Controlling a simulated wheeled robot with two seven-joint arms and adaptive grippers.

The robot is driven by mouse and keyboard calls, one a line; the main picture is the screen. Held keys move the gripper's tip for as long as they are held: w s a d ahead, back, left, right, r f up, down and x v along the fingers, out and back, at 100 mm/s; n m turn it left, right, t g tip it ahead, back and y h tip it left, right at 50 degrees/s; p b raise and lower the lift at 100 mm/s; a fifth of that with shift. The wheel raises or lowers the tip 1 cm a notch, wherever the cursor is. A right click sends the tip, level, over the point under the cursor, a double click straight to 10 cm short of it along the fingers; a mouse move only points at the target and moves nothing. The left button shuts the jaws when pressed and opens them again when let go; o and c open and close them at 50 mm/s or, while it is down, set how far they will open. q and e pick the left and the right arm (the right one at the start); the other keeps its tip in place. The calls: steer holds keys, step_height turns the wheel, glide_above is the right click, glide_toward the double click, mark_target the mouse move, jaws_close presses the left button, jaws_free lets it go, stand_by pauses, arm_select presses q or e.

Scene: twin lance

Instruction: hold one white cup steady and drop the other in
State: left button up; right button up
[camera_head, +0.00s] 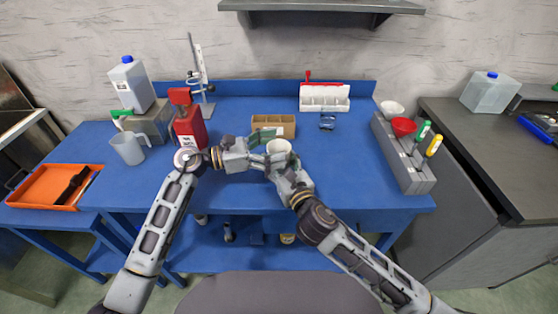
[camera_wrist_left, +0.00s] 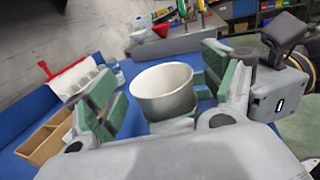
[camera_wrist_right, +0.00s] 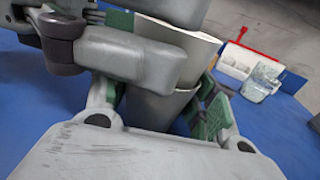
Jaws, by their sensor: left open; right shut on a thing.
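Two white cups are together at the middle of the table's front. The upper cup (camera_head: 278,146) stands about upright, its open rim facing up in the left wrist view (camera_wrist_left: 162,88). The lower cup (camera_wrist_right: 152,108) is mostly hidden; in the right wrist view the upper cup's base appears to sit inside its rim. My left gripper (camera_head: 266,145) is open, its green-padded fingers on either side of the upper cup, with a gap visible in the left wrist view. My right gripper (camera_head: 281,166) is shut on the lower cup, its fingers partly hiding it.
A brown box (camera_head: 273,125) stands just behind the cups on the blue table (camera_head: 340,175). A red bottle (camera_head: 188,126) stands left of my left gripper. A grey rack (camera_head: 404,160) with a red funnel (camera_head: 403,126) is at the right. The table between cups and rack is clear.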

arm_select(q)
steer(key=v, duration=1)
steer(key=shift+s+a, duration=0.15)
steer(key=shift+a, duration=0.2)
stand_by(0.3)
arm_select(e)
steer(key=o, duration=1.1)
steer(key=shift+c, duration=0.2)
steer(key=shift+s, duration=0.1)
steer(key=shift+v, duration=5.85)
steer(key=shift+d, duration=0.1)
arm_select(q)
steer(key=shift+r, duration=0.1)
step_height(320, 180, up, 9)
steer(key=p, duration=0.9)
arm_select(e)
step_height(320, 180, up, 9)
